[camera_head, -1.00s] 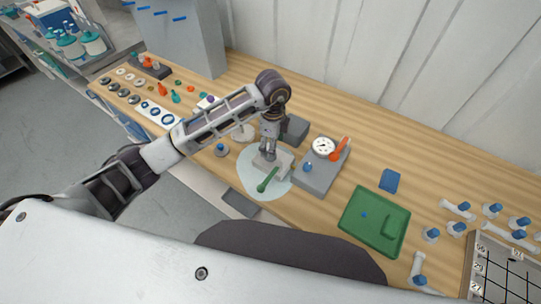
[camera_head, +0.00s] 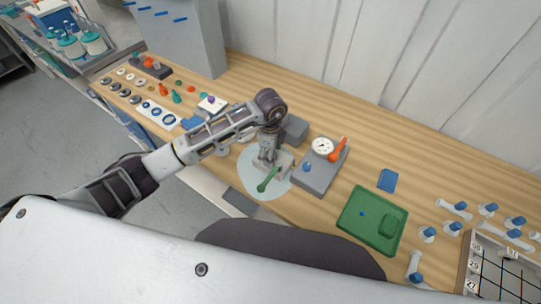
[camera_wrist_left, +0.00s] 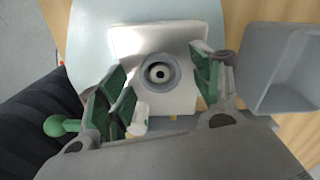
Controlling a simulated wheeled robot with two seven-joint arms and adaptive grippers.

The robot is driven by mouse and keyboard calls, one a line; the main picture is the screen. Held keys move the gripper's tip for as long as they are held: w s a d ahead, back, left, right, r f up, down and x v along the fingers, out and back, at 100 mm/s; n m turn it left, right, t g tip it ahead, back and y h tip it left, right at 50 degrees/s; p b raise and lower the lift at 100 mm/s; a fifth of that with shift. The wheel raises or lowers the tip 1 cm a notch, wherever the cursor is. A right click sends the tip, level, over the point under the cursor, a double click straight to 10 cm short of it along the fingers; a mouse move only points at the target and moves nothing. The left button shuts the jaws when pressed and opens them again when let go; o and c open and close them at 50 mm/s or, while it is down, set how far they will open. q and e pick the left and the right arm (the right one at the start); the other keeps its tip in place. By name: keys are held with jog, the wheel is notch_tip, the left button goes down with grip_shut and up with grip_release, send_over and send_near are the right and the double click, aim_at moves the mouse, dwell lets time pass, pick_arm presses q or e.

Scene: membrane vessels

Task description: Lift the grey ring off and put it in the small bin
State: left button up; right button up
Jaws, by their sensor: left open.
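The grey ring (camera_wrist_left: 174,83) sits on a pale square block (camera_wrist_left: 135,45), around a light centre with a dark hole. In the head view the ring is hidden by my left gripper (camera_head: 265,161). In the left wrist view that gripper (camera_wrist_left: 163,82) is open, its green-padded fingers on either side of the ring and apart from it, with nothing held. A grey open-topped bin (camera_wrist_left: 292,72) stands to the right of the block and looks empty where I see inside. It shows in the head view as a dark grey box (camera_head: 295,129) behind the block. My right gripper is not in view.
A green ball-ended lever (camera_head: 267,181) sticks out at the block's front. The block stands on a pale round mat (camera_head: 249,185). A grey gauge unit (camera_head: 316,178) with an orange handle is close on the right, then a green tray (camera_head: 355,228). Small parts lie at left.

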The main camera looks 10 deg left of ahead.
pick_arm(q)
jog(key=shift+c, duration=0.2)
jog(key=c, duration=0.7)
jog(key=shift+c, duration=0.2)
jog(key=shift+r, duration=0.1)
notch_tip(320, 180, up, 10)
jog(key=b, duration=0.1)
jog(key=shift+b, duration=0.35)
dwell(0.3)
jog(key=shift+r+p, duration=1.1)
jog(key=shift+r, duration=0.35)
